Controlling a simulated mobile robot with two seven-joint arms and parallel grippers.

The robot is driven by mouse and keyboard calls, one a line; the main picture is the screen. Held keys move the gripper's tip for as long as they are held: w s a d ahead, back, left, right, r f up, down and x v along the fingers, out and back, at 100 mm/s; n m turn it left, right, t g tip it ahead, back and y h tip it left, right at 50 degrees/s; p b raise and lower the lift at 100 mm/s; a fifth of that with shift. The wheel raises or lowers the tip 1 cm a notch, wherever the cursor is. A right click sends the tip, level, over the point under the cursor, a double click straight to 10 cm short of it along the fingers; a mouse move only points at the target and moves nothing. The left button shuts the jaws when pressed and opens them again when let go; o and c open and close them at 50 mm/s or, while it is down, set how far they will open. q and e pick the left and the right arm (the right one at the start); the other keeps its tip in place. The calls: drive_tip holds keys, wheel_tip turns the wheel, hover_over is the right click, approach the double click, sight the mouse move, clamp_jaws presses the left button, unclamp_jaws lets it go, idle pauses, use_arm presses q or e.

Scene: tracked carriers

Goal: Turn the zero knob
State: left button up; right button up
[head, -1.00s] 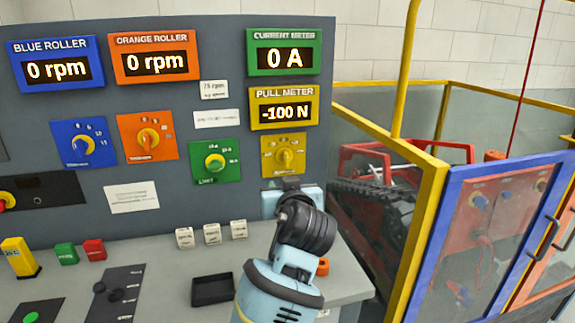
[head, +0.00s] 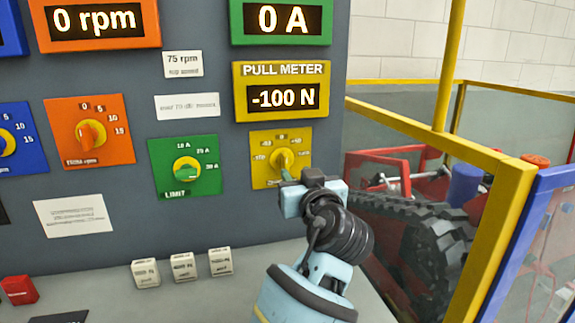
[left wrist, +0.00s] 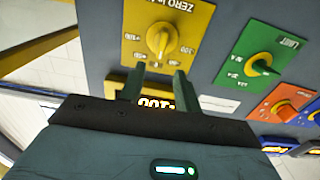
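The zero knob (head: 283,159) is a yellow knob on a yellow plate, below the yellow pull meter (head: 281,92), which reads -100 N. In the left wrist view the knob (left wrist: 160,40) and its dial show clearly. My left gripper (head: 290,179) is at the knob's lower edge in the head view. In the left wrist view its two fingers (left wrist: 160,74) are apart and empty, with the knob just beyond the tips and about midway between them. I cannot tell whether a finger touches it. My right gripper is not in view.
A green limit knob (head: 186,170) and an orange knob (head: 91,134) sit left of the zero knob. White blocks (head: 182,267) stand on the desk below. A yellow frame post (head: 492,235) and a tracked carrier (head: 415,235) are at the right.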

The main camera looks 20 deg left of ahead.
sight(287, 162)
use_arm(q)
drive_tip(key=x, duration=0.7)
drive_tip(key=shift+w+a+p, duration=0.25)
drive_tip(key=shift+p, duration=0.1)
drive_tip(key=shift+f, duration=0.1)
clamp_jaws()
